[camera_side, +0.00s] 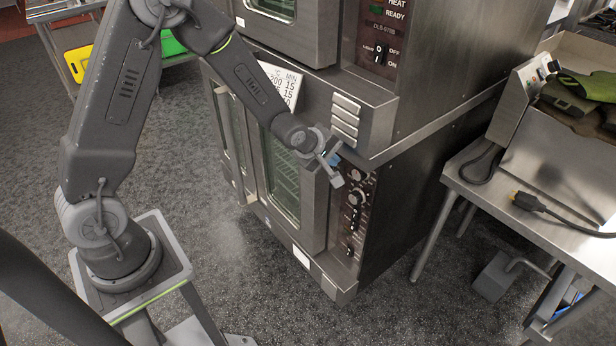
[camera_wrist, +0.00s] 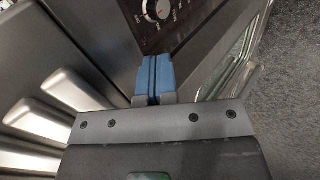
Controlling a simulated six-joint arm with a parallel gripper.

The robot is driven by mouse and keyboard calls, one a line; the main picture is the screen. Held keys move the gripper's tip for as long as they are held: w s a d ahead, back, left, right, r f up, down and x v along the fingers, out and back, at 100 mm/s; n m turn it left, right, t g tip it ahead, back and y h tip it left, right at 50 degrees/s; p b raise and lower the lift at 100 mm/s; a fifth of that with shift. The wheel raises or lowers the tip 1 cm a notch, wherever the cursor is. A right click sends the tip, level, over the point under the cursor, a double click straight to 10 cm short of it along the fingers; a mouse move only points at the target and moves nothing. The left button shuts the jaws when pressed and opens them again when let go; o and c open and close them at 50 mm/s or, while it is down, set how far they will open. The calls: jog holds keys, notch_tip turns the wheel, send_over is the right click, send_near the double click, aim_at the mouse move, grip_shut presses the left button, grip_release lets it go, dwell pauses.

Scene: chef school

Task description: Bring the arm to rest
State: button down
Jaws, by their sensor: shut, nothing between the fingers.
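My gripper (camera_side: 334,166) is at the end of my outstretched arm, in front of the oven's control panel (camera_side: 353,212) in the side view. In the wrist view, the two blue fingertips of my gripper (camera_wrist: 154,78) lie together, with nothing between them. The fingers point toward the dark panel, where a round dial (camera_wrist: 158,9) shows just beyond them. I cannot tell whether the fingertips touch the panel.
The stacked steel ovens (camera_side: 294,190) stand close to my gripper, with vent louvers (camera_side: 345,115) beside it. A steel table (camera_side: 560,190) with dark green mitts (camera_side: 580,92) and a cable plug (camera_side: 527,201) is at the right. The grey floor (camera_side: 215,250) in front is clear.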

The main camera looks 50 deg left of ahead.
jog(key=s+d+r+m+g, duration=0.1)
jog(key=s+r+m, duration=0.75)
jog(key=r, duration=0.65)
jog(key=s+d+r+m+g, duration=0.1)
jog(key=s+m, duration=0.3)
jog(key=s, duration=0.5)
jog(key=s+d+r+m+g, duration=0.1)
jog(key=s+r+m, duration=0.3)
jog(key=s, duration=0.6)
jog(key=shift+r, duration=0.3)
jog(key=shift+d+m, duration=0.1)
jog(key=shift+m, duration=0.15)
